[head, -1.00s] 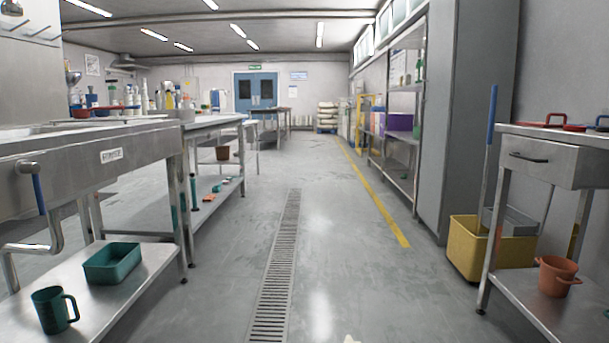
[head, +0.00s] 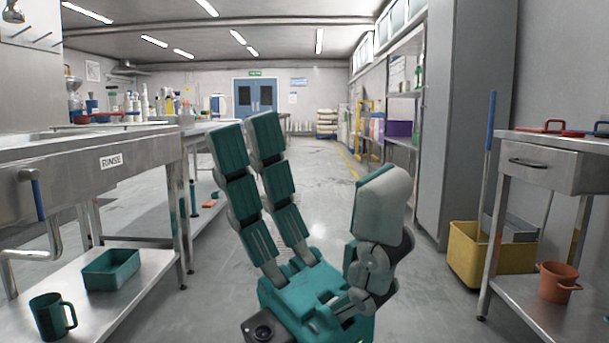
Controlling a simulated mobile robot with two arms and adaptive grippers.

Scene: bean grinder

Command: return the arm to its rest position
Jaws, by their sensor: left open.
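My left gripper (head: 315,170) stands large in the middle of the head view, with its fingers pointing up. It has two long teal and grey fingers on the left and one thicker teal and light grey finger on the right. The fingers are spread apart with nothing between them, so it is open and empty. It touches nothing that I can see and hides part of the aisle floor. My right gripper is not in view.
A steel sink bench marked RINSE (head: 112,161) stands at left, with a teal tub (head: 110,268) and teal mug (head: 52,317) on its lower shelf. At right are a steel table (head: 562,142), a yellow bucket (head: 478,250) and an orange pot (head: 557,282). The aisle between is clear.

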